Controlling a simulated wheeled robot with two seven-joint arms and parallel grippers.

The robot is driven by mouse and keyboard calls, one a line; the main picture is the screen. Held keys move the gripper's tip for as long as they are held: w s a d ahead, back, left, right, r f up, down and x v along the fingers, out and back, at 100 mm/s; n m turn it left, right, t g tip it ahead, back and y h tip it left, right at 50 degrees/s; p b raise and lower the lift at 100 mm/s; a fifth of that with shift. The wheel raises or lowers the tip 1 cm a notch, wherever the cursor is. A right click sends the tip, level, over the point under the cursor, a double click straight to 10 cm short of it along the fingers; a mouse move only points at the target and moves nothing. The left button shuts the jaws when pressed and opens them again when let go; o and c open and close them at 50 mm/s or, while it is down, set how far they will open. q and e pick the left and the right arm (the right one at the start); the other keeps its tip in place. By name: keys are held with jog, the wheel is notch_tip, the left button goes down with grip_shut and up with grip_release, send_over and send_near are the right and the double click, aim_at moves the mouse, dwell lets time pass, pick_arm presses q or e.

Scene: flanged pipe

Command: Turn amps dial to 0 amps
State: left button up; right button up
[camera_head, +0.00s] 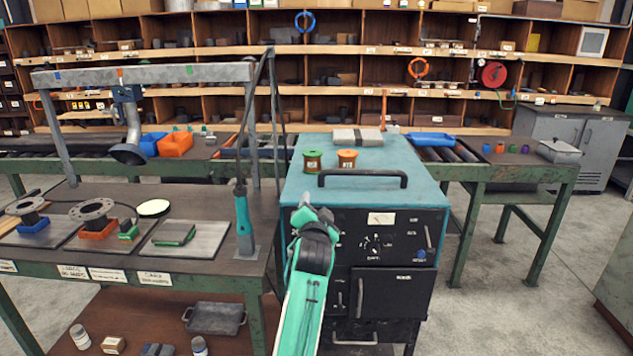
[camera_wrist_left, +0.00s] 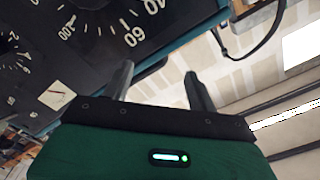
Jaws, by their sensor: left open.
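The welding machine (camera_head: 395,285) has a black front panel. A round dial (camera_head: 373,244) with white marks shows on it in the head view; its label is too small to read. In the left wrist view, large white numerals (camera_wrist_left: 134,33), including 100 and 60, curve around a dial mostly cut off by the top edge. Its pointer setting cannot be read. My left gripper (camera_head: 317,215) is in front of the panel's upper left part and hides some of it. In the wrist view its two fingers (camera_wrist_left: 160,88) are apart with nothing between them. My right gripper is not in view.
A small meter (camera_head: 381,219) sits above the dial. A workbench (camera_head: 130,270) with flanges stands at the left.

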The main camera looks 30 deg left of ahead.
pick_arm(q)
notch_tip(320, 180, up, 8)
jog(key=shift+r, duration=0.25)
jog(key=shift+w, duration=0.1)
dwell(0.4)
